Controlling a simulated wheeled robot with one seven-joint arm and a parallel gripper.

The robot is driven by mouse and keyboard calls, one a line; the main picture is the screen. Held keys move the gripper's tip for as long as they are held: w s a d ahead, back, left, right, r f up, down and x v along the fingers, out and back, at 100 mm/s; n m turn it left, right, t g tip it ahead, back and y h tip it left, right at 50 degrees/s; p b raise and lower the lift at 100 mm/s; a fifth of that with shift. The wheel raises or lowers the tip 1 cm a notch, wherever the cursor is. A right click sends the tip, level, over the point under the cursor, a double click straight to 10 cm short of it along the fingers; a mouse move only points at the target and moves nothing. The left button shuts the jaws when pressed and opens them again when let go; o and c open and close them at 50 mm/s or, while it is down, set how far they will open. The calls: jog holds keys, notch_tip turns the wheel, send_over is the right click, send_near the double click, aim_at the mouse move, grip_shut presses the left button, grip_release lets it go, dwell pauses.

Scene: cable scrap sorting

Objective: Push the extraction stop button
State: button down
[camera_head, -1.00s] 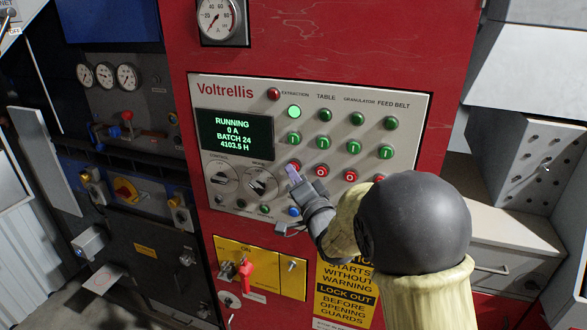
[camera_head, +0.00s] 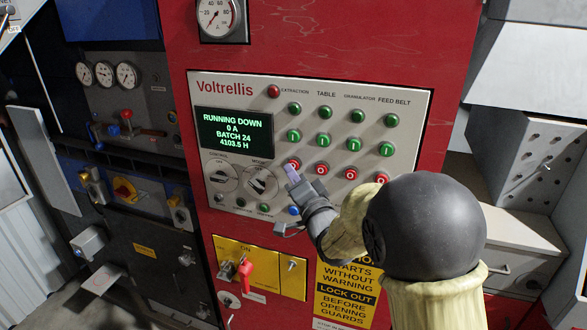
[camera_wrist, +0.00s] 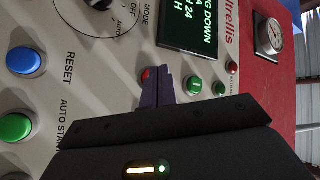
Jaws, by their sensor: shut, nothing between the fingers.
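The extraction stop button (camera_head: 293,164) is the red round button at the left end of the lower row on the Voltrellis panel (camera_head: 408,120). My gripper (camera_head: 290,172) is shut and empty, with its fingertips right at this button, partly covering it. I cannot tell whether they touch. In the wrist view the red button (camera_wrist: 147,74) shows beside the shut fingertips (camera_wrist: 162,76). The extraction indicator (camera_head: 294,109) above the column is dark green. The display (camera_head: 234,132) reads "RUNNING DOWN, 0 A, BATCH 24, 4103.5 H".
Other red stop buttons (camera_head: 322,168) lie to the right, with green start buttons (camera_head: 324,140) above. The mode knob (camera_head: 262,184) is just left of my fingers. The blue reset button (camera_wrist: 24,61) is nearby. A red handle (camera_head: 245,270) sits on the yellow plate below.

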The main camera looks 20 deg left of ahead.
jog(key=shift+s, duration=0.3)
jog(key=shift+s, duration=0.1)
jog(key=s+b, duration=0.2)
jog(key=s, duration=0.2)
jog(key=shift+s+a+b, duration=0.25)
jog(key=shift+s+b, duration=0.15)
dwell(0.6)
